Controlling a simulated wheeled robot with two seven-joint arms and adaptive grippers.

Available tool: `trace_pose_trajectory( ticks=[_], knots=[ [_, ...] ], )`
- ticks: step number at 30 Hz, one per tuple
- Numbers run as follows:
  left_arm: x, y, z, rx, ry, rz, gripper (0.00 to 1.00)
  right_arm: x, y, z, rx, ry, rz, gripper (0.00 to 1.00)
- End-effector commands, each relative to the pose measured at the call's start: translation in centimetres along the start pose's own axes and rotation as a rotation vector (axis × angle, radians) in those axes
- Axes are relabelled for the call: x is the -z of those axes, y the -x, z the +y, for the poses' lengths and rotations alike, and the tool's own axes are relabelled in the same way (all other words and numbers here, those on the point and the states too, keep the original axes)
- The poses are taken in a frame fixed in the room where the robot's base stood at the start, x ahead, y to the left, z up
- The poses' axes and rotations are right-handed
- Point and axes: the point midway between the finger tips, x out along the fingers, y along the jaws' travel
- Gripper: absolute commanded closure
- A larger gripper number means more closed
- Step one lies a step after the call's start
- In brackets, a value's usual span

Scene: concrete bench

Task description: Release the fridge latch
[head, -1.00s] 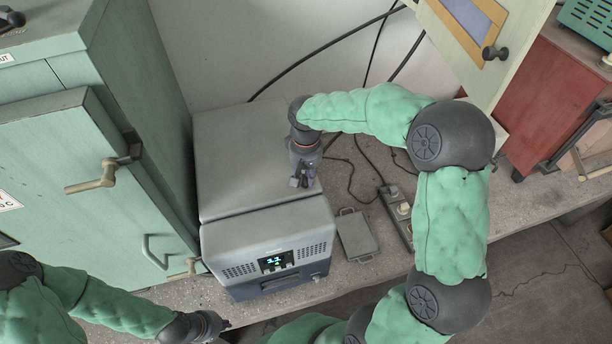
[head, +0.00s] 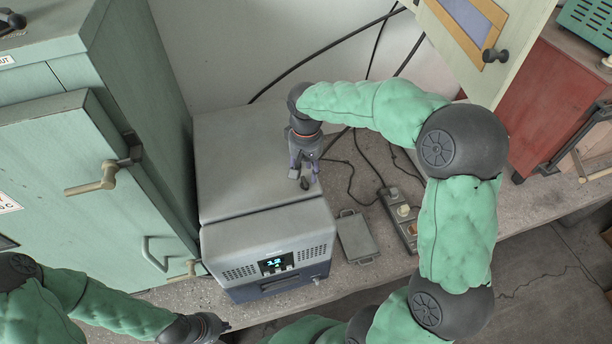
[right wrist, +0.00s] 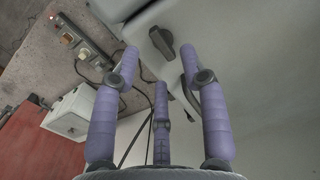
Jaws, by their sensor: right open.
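The fridge is a grey box (head: 248,150) with a blue-grey lower front and a lit display, standing on the bench. A small dark latch (head: 304,184) sits on its top near the right edge. It also shows in the right wrist view (right wrist: 162,43) as a dark elongated piece on the pale surface. My right gripper (head: 304,170) is just behind and above the latch. In the right wrist view its purple fingers (right wrist: 160,65) are spread and empty, with the latch beyond their tips. My left gripper (head: 215,324) is low at the bench's front edge; its fingers are too small to read.
A tall green cabinet (head: 160,130) with a brass-coloured handle (head: 95,184) stands close on the left. A small grey tray (head: 358,237) and a power strip (head: 400,215) with cables lie on the right. A red cabinet (head: 555,100) is further right.

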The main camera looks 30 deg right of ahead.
Motion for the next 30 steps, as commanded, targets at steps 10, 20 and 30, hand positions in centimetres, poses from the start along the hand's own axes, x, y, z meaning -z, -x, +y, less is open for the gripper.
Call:
trace_pose_trajectory(
  ticks=[10,20,30],
  knots=[
    [0.0,0.0,0.0,0.000,0.000,0.000,1.00,0.1,6.4,0.0,0.001,-0.001,0.003,0.56],
    [0.0,0.0,0.0,0.000,0.000,0.000,1.00,0.0,8.2,0.0,0.002,-0.001,0.001,0.56],
    [0.0,0.0,0.0,0.000,0.000,0.000,1.00,0.0,8.1,0.0,0.001,-0.001,0.001,0.56]
  ],
)
